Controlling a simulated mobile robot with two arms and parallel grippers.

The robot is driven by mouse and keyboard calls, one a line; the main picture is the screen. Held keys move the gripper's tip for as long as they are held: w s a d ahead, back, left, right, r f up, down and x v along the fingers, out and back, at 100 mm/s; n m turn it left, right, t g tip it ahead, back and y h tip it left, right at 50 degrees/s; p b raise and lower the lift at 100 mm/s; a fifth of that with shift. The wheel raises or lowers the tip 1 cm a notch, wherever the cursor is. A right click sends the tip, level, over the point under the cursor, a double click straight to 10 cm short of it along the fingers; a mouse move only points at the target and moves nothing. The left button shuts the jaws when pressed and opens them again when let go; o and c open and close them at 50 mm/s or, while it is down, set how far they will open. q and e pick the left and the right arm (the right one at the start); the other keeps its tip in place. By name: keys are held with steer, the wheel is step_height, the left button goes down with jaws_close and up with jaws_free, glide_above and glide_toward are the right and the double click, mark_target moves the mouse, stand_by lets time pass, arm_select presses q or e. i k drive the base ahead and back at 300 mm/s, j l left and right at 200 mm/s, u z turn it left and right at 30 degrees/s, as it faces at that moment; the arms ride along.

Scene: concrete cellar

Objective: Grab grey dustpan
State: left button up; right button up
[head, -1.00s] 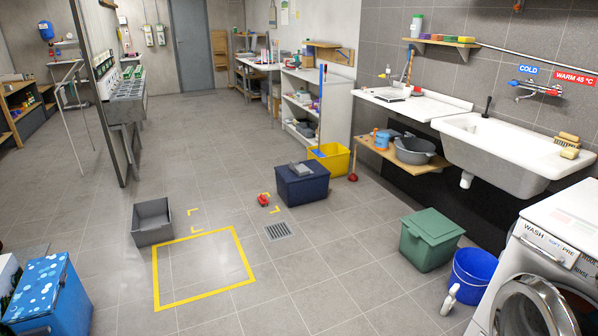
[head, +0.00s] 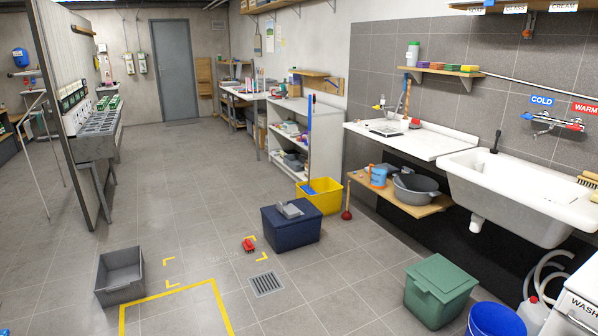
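A small grey object that looks like the dustpan (head: 289,209) lies on the lid of a dark blue box (head: 291,232) on the floor near the middle. Its exact shape is hard to make out at this size. Neither of my grippers shows in the head view.
A grey open crate (head: 119,276) stands on the floor at left. A red object (head: 249,245) lies left of the blue box. A yellow bin (head: 325,200) is behind it and a green lidded box (head: 436,290) is at right.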

mark_target(289, 211)
steer(key=i+u, duration=0.2)
steer(key=i, duration=2.25)
